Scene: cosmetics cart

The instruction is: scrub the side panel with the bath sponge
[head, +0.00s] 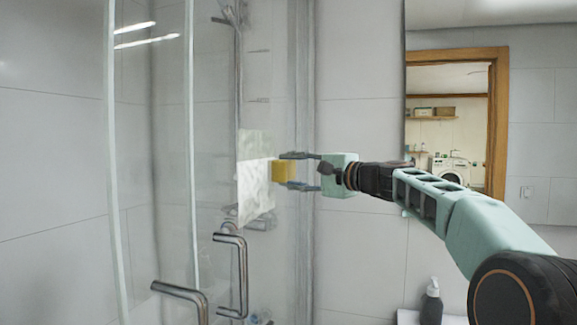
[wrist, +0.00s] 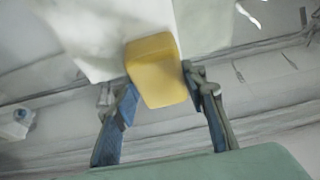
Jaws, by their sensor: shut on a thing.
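The bath sponge (head: 284,171) is a small yellow block. My gripper (head: 292,171) is shut on it, with one finger above and one below in the head view. In the wrist view the sponge (wrist: 157,72) sits between the two blue-grey fingertips (wrist: 160,85). The side panel is clear glass, and a whitish, cloudy patch (head: 255,178) shows on it just left of the sponge. The sponge's far face is at or very near this patch; I cannot tell whether it touches. The patch also shows behind the sponge in the wrist view (wrist: 88,35).
Two metal door handles (head: 243,275) stand below and left of my gripper. A dark soap bottle (head: 431,303) stands on a white surface at the lower right. A mirror (head: 535,130) hangs on the tiled wall behind my arm. Shower fittings show behind the glass.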

